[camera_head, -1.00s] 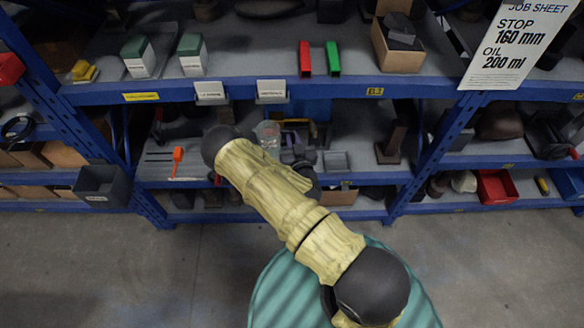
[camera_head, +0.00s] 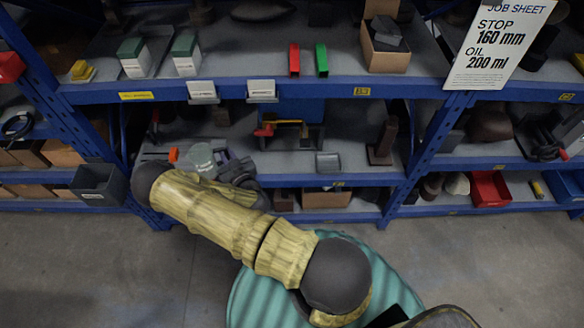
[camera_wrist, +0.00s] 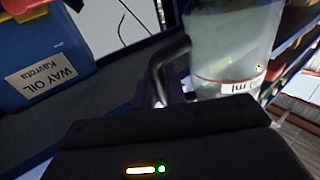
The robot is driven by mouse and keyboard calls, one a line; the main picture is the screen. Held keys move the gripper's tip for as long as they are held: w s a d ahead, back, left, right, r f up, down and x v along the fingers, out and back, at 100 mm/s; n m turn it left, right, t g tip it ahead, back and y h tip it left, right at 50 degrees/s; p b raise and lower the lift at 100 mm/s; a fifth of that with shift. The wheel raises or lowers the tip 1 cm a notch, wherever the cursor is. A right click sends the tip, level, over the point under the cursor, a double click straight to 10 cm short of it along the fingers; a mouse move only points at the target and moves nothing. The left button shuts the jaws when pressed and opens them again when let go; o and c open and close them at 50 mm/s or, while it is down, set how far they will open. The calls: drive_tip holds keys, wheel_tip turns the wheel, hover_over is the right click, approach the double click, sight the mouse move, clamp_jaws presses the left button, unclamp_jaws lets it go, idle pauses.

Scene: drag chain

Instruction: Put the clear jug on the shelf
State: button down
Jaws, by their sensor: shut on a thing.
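The clear jug (camera_head: 201,157) shows at the front of the middle shelf level (camera_head: 350,180), just above my forearm. In the wrist view the jug (camera_wrist: 235,45) is large, with a red line and a white "ml" label near its base. Its dark handle (camera_wrist: 163,68) points towards my gripper (camera_wrist: 172,95), which is shut on the jug. In the head view my gripper (camera_head: 235,172) is right of the jug and partly hidden by my arm. Whether the jug touches the shelf cannot be told.
A blue container (camera_wrist: 45,55) labelled "WAY OIL" stands at the left in the wrist view. A small grey tray (camera_head: 328,162) and a dark stand (camera_head: 383,142) are on the middle shelf. The blue shelf edge above carries red and green blocks (camera_head: 308,60).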

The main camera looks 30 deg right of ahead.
drive_tip(key=shift+a, duration=0.2)
drive_tip(key=shift+d+f+b, duration=0.25)
drive_tip(key=shift+f+b, duration=0.2)
drive_tip(key=shift+b, duration=0.3)
drive_tip(key=s+d+f+m+g+h+b, duration=0.3)
drive_tip(key=f+b, duration=0.6)
drive_tip(key=b, duration=0.5)
drive_tip(key=s+d+f+m+g+h+b, duration=0.4)
drive_tip(key=d+f+h+b, duration=0.4)
drive_tip(key=b, duration=0.7)
drive_tip(key=s+d+f+m+g+h+b, duration=0.3)
drive_tip(key=f+b, duration=0.6)
drive_tip(key=b, duration=0.6)
drive_tip(key=d+m+h, duration=0.2)
drive_tip(key=d+m, duration=0.1)
drive_tip(key=d, duration=0.1)
drive_tip(key=shift+s+d+f, duration=0.2)
drive_tip(key=shift+f, duration=0.2)
